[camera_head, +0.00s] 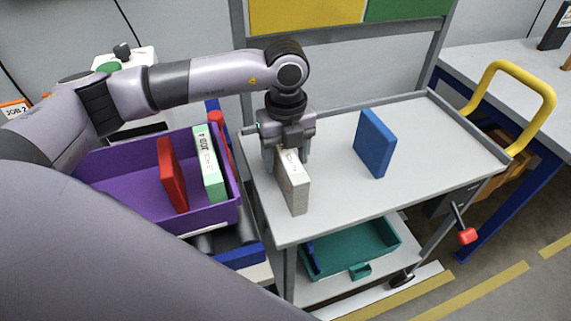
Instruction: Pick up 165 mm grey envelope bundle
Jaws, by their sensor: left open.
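The grey envelope bundle (294,187) stands upright on its edge on the pale cart top (335,212), near the cart's left side. My left gripper (287,156) points down over the bundle's far end, with its fingers on either side of it. The gripper is open. The fingertips partly hide the bundle's far end, and I cannot tell whether they touch it. My right gripper is not in view.
A blue block (374,143) stands upright on the cart to the right. A purple bin (125,183) at left holds a red block (172,175) and a mint-green box (209,162). A teal tray (375,258) sits on the lower shelf. The cart top's front right is clear.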

